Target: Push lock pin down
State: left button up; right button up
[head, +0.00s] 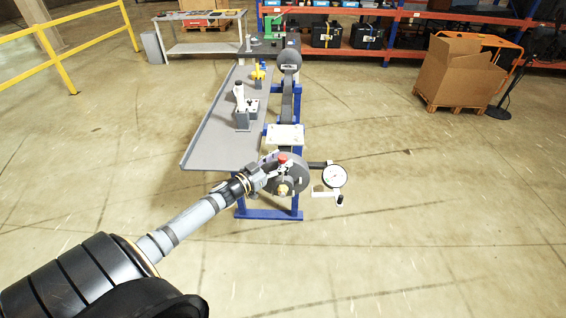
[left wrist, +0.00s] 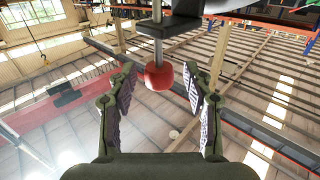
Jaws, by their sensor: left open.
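The lock pin shows as a thin metal rod with a red knob (head: 283,158) on top of the round grey tower part (head: 299,178) in the head view. The red knob also shows in the left wrist view (left wrist: 158,75), on its rod beside a dark plate. My left gripper (head: 270,168) is at the left side of the pin. Its two fingers are apart in the left wrist view, with the red knob seen between them and no clear contact. Exact depth between fingers and knob is hard to tell. My right gripper is out of view.
A dial gauge (head: 334,176) sticks out right of the round part, and a brass-coloured fitting (head: 283,190) sits at its front. A grey side tray (head: 205,140) holds a white-and-grey tool (head: 241,105). A blue frame (head: 268,214) stands below.

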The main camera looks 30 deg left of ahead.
pick_arm(q)
jog(key=shift+w+d, duration=0.25)
jog(key=shift+w, duration=0.45)
grip_shut()
